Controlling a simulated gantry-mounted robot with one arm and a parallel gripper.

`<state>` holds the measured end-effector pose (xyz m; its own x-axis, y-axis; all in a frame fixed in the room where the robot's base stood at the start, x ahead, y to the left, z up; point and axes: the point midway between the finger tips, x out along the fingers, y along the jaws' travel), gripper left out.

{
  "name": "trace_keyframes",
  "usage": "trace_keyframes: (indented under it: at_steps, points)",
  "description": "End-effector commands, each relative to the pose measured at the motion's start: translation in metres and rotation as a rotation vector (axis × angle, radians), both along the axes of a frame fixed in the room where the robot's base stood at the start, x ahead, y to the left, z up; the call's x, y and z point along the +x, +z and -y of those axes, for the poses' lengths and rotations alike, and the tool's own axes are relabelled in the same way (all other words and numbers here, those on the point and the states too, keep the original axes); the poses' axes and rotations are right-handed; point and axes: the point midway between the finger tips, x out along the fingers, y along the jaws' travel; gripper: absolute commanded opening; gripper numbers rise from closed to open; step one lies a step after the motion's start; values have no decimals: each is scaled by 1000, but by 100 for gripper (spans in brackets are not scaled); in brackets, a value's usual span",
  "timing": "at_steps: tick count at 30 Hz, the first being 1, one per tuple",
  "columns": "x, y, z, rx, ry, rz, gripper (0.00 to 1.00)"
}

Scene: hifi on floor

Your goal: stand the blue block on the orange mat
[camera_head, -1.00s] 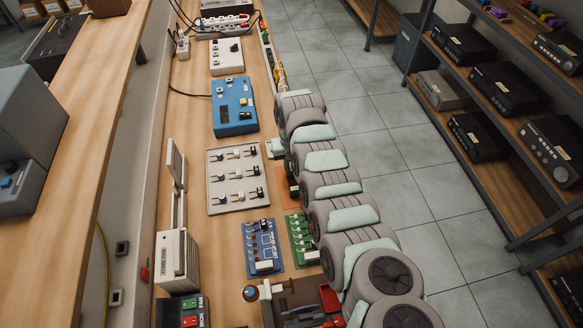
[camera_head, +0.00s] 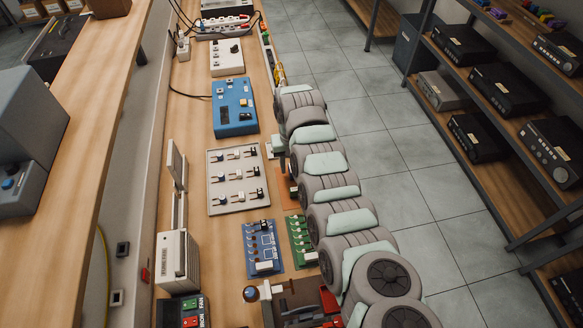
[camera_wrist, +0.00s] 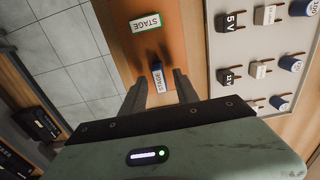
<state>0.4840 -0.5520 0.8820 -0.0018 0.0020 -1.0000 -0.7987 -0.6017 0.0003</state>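The orange mat (camera_wrist: 143,55) lies below my gripper in the wrist view. In the head view a strip of the orange mat (camera_head: 287,197) shows left of my arm. A small blue block (camera_wrist: 157,77) with a white STAGE label shows between my fingertips. My gripper (camera_wrist: 160,77) is open, with a narrow gap on each side of the block. I cannot tell whether the block touches the mat. Two dark finger shadows fall on the mat just past it.
A green-edged STAGE block (camera_wrist: 146,22) is beyond the fingertips. A pale panel of labelled pegs (camera_wrist: 265,55) is on the right; it also shows in the head view (camera_head: 222,207). Blue (camera_head: 247,262) and green (camera_head: 303,257) boards sit nearer. Tiled floor lies beyond the bench edge.

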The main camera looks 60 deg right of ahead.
Motion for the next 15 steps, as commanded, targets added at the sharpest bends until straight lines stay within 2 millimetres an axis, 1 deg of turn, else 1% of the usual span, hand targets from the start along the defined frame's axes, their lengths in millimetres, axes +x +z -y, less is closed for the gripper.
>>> trace_keyframes:
  at_steps: [1,3,9,12,15]
  points:
    - [1,11,1,-6,-1,6,37]
    - [1,26,1,-5,0,4,37]
    - [1,69,1,-6,-1,4,37]
    - [1,84,1,-5,0,4,37]
    - [1,94,2,-5,-1,3,37]
